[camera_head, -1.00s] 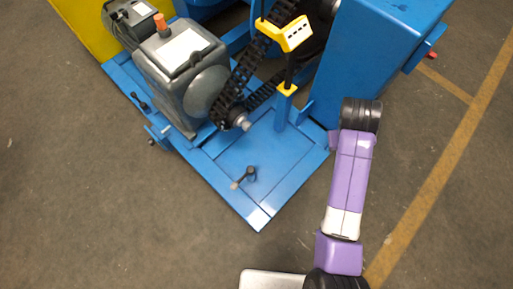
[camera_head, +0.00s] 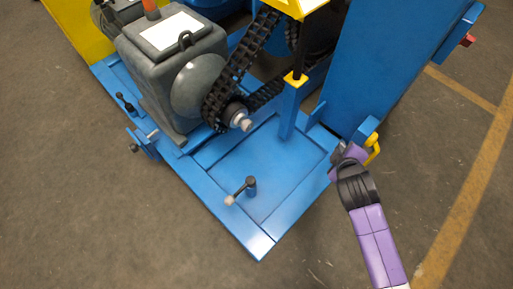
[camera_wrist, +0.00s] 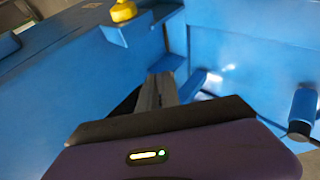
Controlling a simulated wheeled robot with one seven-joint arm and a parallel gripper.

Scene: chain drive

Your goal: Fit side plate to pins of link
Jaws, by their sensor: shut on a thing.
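The black roller chain (camera_head: 236,62) hangs in a loop around a small sprocket on a shaft (camera_head: 241,122) in front of the grey gearbox. The link with its pins and the side plate are too small to make out. My gripper (camera_head: 341,152) is at the right edge of the blue base, by the foot of the big blue housing, well right of the chain. In the wrist view my gripper (camera_wrist: 157,92) has its grey fingers close together in front of blue metal. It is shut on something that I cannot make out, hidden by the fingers.
The blue housing (camera_head: 395,65) stands close behind my gripper. A yellow knob (camera_wrist: 123,10) sits on a blue ledge beside it. A post (camera_head: 289,105) with a yellow top stands between chain and gripper. A lever (camera_head: 245,188) rises from the base plate. Floor is clear.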

